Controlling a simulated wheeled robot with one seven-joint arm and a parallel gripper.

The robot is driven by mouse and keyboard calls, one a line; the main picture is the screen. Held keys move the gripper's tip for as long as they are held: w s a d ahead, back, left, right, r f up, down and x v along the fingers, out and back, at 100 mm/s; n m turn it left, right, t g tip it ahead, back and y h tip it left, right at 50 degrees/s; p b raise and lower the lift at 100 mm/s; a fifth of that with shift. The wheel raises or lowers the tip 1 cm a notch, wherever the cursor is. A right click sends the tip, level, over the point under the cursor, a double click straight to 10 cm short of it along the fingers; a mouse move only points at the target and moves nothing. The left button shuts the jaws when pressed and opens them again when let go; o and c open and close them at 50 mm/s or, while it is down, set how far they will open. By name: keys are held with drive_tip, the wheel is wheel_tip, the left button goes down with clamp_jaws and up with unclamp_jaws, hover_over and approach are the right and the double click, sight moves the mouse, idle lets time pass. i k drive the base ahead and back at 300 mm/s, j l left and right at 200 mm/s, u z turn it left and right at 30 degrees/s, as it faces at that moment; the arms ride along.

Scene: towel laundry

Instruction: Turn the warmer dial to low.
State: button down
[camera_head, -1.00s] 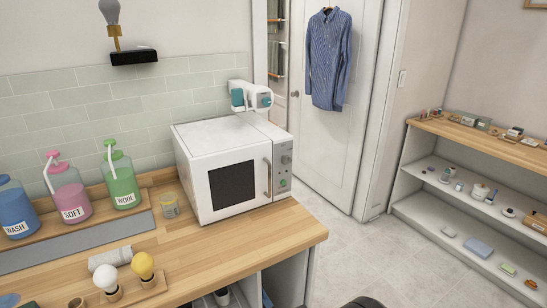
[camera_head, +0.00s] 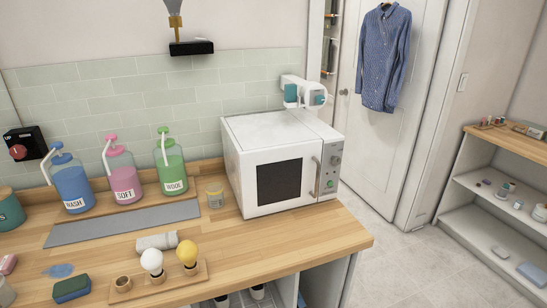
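The warmer appears to be the white, microwave-like box (camera_head: 268,142) on the wooden counter, right of centre. It has a dark window (camera_head: 279,181), a vertical door handle (camera_head: 314,176) and a narrow control panel on the right of its front. The panel carries small round grey knobs, the lower one (camera_head: 335,160) near mid-height, and a green round control (camera_head: 330,184) below. The markings and the dial setting are too small to read. The door looks shut. My gripper is not in view.
A black box with a red knob (camera_head: 18,152) is at the far left wall. Blue, pink and green pump bottles (camera_head: 172,172) stand along the counter (camera_head: 300,240). A white-and-teal device (camera_head: 302,92) is behind the warmer.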

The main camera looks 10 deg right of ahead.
sight(336, 160)
drive_tip(key=i+u, duration=0.3)
drive_tip(key=i, duration=0.55)
